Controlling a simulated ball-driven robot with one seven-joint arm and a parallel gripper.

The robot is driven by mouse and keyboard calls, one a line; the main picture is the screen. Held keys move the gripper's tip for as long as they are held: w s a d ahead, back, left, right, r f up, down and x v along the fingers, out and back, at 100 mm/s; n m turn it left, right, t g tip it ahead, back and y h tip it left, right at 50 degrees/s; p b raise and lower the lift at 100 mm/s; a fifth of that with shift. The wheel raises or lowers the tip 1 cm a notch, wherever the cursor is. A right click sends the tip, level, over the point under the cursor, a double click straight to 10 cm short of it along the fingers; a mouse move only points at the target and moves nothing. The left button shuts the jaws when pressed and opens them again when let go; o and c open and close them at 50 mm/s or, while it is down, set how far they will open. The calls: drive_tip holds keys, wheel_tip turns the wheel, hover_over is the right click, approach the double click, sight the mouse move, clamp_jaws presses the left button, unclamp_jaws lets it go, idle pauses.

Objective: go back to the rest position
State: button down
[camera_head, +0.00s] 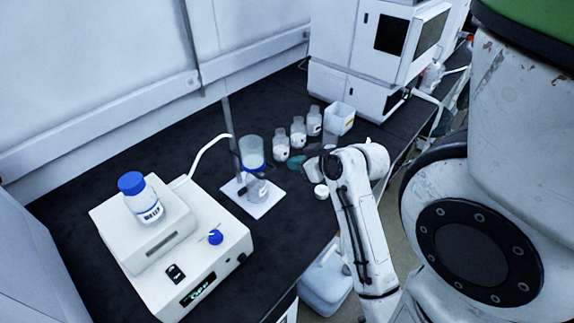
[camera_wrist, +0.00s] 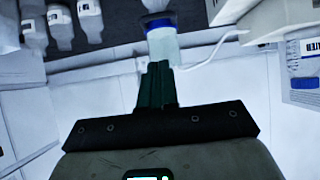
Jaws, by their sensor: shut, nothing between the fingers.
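My gripper (camera_head: 298,162) is at the end of my white arm, over the dark bench near the middle of the head view. In the wrist view its dark green fingers (camera_wrist: 156,82) are together, with nothing between them. The fingertips point towards a clear vessel with a blue collar (camera_wrist: 161,42), apart from it as far as I can tell.
Several clear bottles (camera_head: 298,131) and a white box (camera_head: 339,118) stand behind my gripper. A white device (camera_head: 185,250) with a blue-capped bottle (camera_head: 142,199) is at the left. A small white cap (camera_head: 321,190) lies near the bench's front edge. A large white instrument (camera_head: 360,60) stands behind.

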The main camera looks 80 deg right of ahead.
drive_tip(key=shift+s+a+r, duration=0.2)
drive_tip(key=shift+s+r, duration=0.15)
drive_tip(key=shift+s, duration=0.05)
idle(0.4)
drive_tip(key=w+a+f+n+g+y+b, duration=0.1)
drive_tip(key=w+a+f+n+g+y, duration=0.15)
drive_tip(key=a+f, duration=0.45)
drive_tip(key=w+a+f+n+g+y+b, duration=0.1)
drive_tip(key=w+a+f+y, duration=0.3)
drive_tip(key=a, duration=0.6)
drive_tip(key=s+a+f+n+g, duration=0.1)
drive_tip(key=s+a+f+g, duration=0.1)
drive_tip(key=a, duration=0.3)
drive_tip(key=s+a+f+n+g, duration=0.1)
drive_tip(key=a+f+g, duration=0.2)
drive_tip(key=a, duration=0.3)
drive_tip(key=shift+s+f+h+b, duration=0.35)
drive_tip(key=shift+f+b, duration=0.05)
drive_tip(key=shift+f, duration=0.25)
drive_tip(key=shift+s, duration=0.1)
